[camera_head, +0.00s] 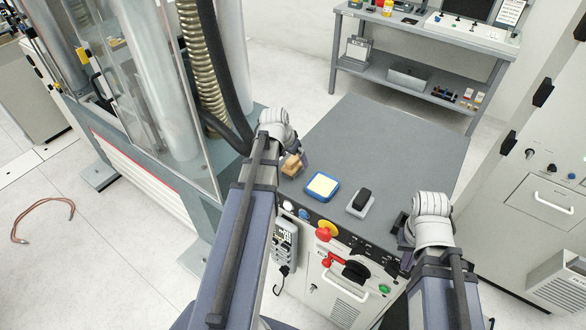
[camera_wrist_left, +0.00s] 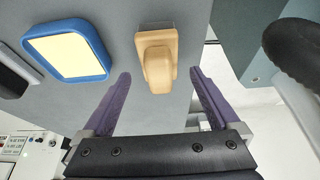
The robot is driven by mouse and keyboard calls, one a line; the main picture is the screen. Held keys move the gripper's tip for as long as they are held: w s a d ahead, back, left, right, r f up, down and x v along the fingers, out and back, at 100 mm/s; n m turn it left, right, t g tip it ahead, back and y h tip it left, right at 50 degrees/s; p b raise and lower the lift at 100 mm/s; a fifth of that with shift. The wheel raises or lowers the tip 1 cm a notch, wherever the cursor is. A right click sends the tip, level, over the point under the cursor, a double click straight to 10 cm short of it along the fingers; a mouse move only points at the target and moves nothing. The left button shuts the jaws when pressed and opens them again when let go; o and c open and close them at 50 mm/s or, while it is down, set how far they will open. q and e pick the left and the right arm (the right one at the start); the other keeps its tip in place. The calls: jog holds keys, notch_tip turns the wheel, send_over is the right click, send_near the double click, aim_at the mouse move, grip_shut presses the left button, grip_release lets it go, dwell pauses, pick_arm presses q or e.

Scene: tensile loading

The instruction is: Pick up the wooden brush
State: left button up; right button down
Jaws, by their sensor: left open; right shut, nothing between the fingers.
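The wooden brush (camera_head: 290,166) is a small tan block with a raised handle on the grey console top, near its left edge. In the left wrist view the brush (camera_wrist_left: 157,57) lies ahead of and between the two purple fingertips, with a gap on each side. My left gripper (camera_head: 298,163) is open beside the brush and partly hidden by its own wrist; its fingers show clearly in the left wrist view (camera_wrist_left: 160,75). My right gripper (camera_head: 405,236) is shut and empty at the console's right front, mostly hidden behind its wrist.
A blue-rimmed pad with a yellow face (camera_head: 322,186) lies right of the brush, and a black and grey device (camera_head: 361,201) further right. A clear-panelled machine with a dark hose (camera_head: 225,100) stands close on the left. The console's back half (camera_head: 385,135) is clear.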

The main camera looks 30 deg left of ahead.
aim_at(296, 161)
pick_arm(q)
jog(key=b+x, duration=0.3)
jog(key=x, duration=0.1)
pick_arm(e)
notch_tip(296, 161, down, 4)
jog(key=shift+r, duration=0.1)
pick_arm(q)
jog(key=shift+r, duration=0.1)
jog(key=shift+c, duration=0.2)
pick_arm(e)
jog(key=shift+r, duration=0.15)
pick_arm(q)
grip_shut()
